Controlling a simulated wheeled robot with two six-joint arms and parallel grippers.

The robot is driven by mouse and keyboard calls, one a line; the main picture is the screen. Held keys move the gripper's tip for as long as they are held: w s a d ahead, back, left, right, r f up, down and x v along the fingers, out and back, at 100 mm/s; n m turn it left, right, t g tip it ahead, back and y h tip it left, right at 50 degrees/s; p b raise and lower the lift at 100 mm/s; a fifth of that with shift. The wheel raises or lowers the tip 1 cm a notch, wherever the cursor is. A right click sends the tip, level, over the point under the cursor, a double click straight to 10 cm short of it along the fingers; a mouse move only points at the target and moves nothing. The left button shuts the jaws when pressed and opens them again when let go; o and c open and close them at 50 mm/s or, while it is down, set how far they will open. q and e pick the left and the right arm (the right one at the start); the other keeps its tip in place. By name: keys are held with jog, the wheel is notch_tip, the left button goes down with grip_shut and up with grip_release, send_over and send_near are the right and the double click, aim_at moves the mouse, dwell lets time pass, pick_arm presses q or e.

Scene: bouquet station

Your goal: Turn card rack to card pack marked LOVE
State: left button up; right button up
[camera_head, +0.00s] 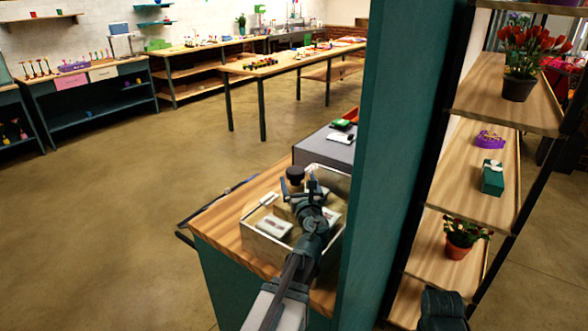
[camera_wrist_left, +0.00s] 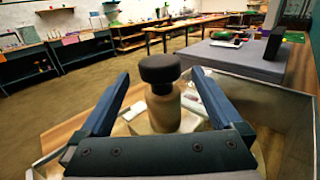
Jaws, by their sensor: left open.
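The card rack has a black knob (camera_head: 295,175) on top of a wooden post, and the knob also shows in the left wrist view (camera_wrist_left: 160,68). The rack stands inside a clear-walled box on a wooden counter. Pale card packs (camera_head: 274,226) sit around the post; I cannot read LOVE on any. My left gripper (camera_head: 313,184) is over the box beside the knob. In the left wrist view its open fingers (camera_wrist_left: 160,76) appear on either side of the knob and post, with gaps at both sides. A dark part (camera_head: 442,308) at the bottom right may be my right gripper.
The box's clear wall (camera_head: 262,243) surrounds the rack. A grey block (camera_head: 326,147) stands behind it. A teal post (camera_head: 392,130) rises close to the right, before shelves with a red-flower pot (camera_head: 519,88). The floor (camera_head: 120,200) at left is clear.

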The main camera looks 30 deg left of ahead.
aim_at(294, 168)
pick_arm(q)
jog(key=x, duration=0.8)
jog(key=shift+w+a, duration=0.1)
jog(key=shift+a, duration=0.05)
jog(key=shift+c, duration=0.2)
grip_shut()
